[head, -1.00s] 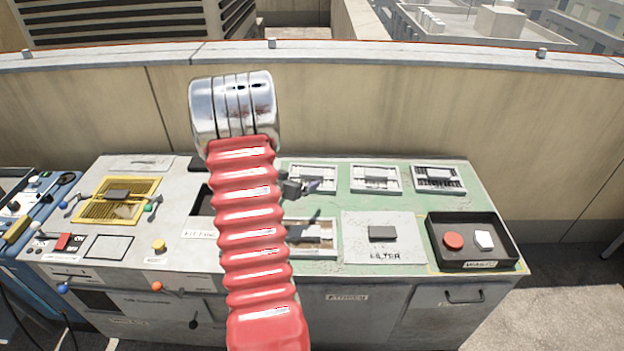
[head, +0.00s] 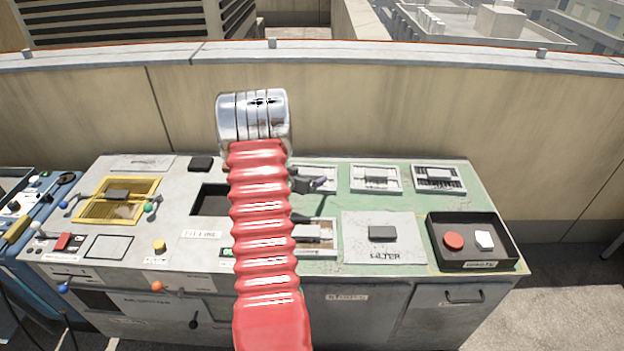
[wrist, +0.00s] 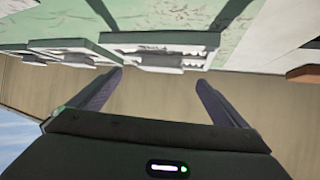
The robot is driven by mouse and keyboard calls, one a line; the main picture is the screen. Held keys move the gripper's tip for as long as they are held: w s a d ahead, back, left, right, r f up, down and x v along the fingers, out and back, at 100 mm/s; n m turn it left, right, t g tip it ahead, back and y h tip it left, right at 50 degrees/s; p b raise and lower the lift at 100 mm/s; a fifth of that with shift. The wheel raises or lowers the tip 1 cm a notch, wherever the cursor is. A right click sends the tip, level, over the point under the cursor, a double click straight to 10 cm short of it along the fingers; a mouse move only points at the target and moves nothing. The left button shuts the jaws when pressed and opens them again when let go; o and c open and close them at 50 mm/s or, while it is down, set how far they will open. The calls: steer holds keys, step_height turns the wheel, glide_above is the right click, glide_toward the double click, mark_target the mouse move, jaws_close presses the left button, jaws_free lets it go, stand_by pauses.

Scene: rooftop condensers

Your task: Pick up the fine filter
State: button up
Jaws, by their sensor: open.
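Three pale framed filters with grey handle blocks lie along the back of the green bench top: a left one (head: 322,171), a middle one (head: 375,179) and a right one (head: 438,179) with darker slats. A further framed filter (head: 318,240) lies nearer the front, partly behind my arm. No readable label shows which is the fine filter. My gripper (head: 318,184) is over the left back filter, partly hidden by my arm. In the wrist view my gripper (wrist: 160,88) is open and empty, its fingers apart, with a filter frame (wrist: 165,50) beyond them.
A grey plate marked FILTER (head: 384,245) bears a dark block. A black tray (head: 475,262) at the right holds a red piece and a white piece. A yellow mesh frame (head: 105,200) and a dark opening (head: 209,199) are at the left. A parapet wall (head: 400,115) stands behind.

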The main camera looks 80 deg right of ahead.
mark_target(312, 171)
steer(key=shift+s+d+f, duration=0.1)
steer(key=shift+d+f, duration=0.2)
steer(key=shift+d, duration=0.15)
steer(key=shift+x, duration=2.65)
steer(key=shift+r, duration=0.1)
steer(key=shift+c, duration=0.4)
steer(key=c, duration=1.2)
steer(key=shift+r, duration=0.1)
step_height(312, 171, up, 10)
steer(key=shift+f, duration=0.1)
